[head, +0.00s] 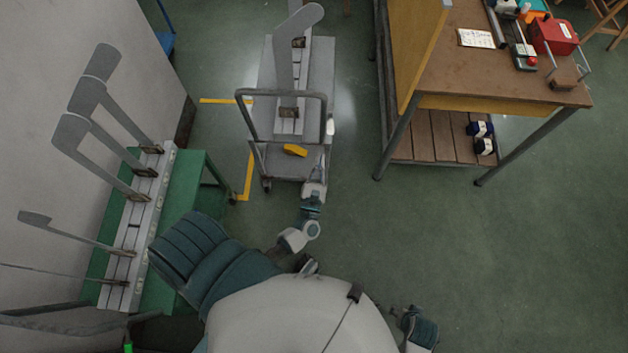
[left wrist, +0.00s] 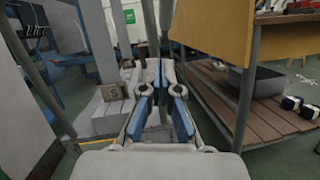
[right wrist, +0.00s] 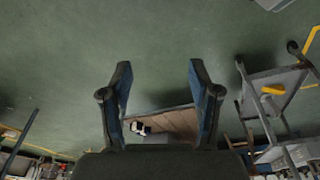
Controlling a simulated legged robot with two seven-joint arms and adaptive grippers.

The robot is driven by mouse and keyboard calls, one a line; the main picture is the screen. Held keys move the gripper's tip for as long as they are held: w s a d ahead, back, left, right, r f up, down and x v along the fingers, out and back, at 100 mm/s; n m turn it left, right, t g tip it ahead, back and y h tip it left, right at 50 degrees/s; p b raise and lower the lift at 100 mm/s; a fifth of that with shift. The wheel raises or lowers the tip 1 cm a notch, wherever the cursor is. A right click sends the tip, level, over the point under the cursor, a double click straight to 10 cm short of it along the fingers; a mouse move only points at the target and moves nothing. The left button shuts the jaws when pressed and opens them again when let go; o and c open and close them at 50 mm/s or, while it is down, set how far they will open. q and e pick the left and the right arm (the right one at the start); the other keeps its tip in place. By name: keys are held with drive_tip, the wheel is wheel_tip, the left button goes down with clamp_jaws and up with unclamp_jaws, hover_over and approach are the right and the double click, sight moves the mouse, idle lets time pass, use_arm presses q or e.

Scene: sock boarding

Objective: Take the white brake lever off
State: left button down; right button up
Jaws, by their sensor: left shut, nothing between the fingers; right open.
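The white brake lever (head: 330,127) shows as a small pale piece at the right side of the cart's handle frame (head: 325,105) in the head view. My left gripper (head: 318,170) is beside the cart's near right corner, below the lever in the picture. In the left wrist view my left gripper (left wrist: 160,72) is shut and empty, and I cannot pick out the lever there. I cannot tell whether the fingertips touch the frame. My right gripper (right wrist: 158,75) is open and empty above the floor, away from the cart.
A green bench (head: 165,290) with several grey sock boards stands at the left wall. A wooden workbench (head: 475,80) stands right of the cart. The floor (head: 545,240) at lower right is clear.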

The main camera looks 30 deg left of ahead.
use_arm(q)
drive_tip(key=v, duration=0.6)
drive_tip(key=shift+d+r, duration=0.25)
use_arm(e)
drive_tip(key=shift+d+r, duration=0.1)
drive_tip(key=shift+r, duration=0.6)
use_arm(q)
drive_tip(key=shift+d, duration=0.15)
use_arm(e)
drive_tip(key=shift+d, duration=0.1)
